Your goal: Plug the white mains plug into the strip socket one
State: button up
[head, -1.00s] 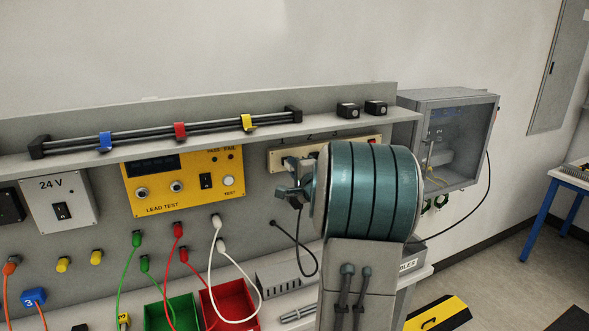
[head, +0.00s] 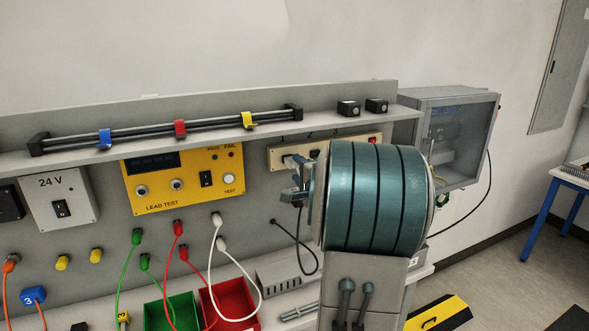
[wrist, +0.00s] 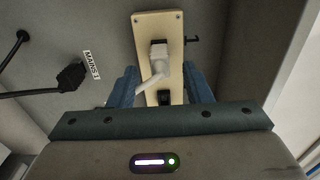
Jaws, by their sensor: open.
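The white mains plug (wrist: 158,55) sits at a socket of the cream socket strip (wrist: 147,24) in the wrist view, its white cable bending down toward me. I cannot tell if it is pushed fully home. In the head view the strip (head: 276,157) is on the back panel, and the plug (head: 293,161) shows as a white patch at it, mostly hidden by my wrist. My gripper (wrist: 160,80) is open, with one blue finger on each side of the plug and cable, apart from them. In the head view my gripper (head: 292,194) is just below the strip.
A black plug (wrist: 70,76) on a black cable is beside the MAINS 1 label (wrist: 93,65). The shelf (head: 220,137) overhangs the strip. The yellow lead tester (head: 183,180) is to the left, and a grey cabinet (head: 461,140) stands at the right.

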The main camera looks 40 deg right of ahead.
jog(key=b+v, duration=0.1)
jog(key=v, duration=0.9)
jog(key=shift+s, duration=0.25)
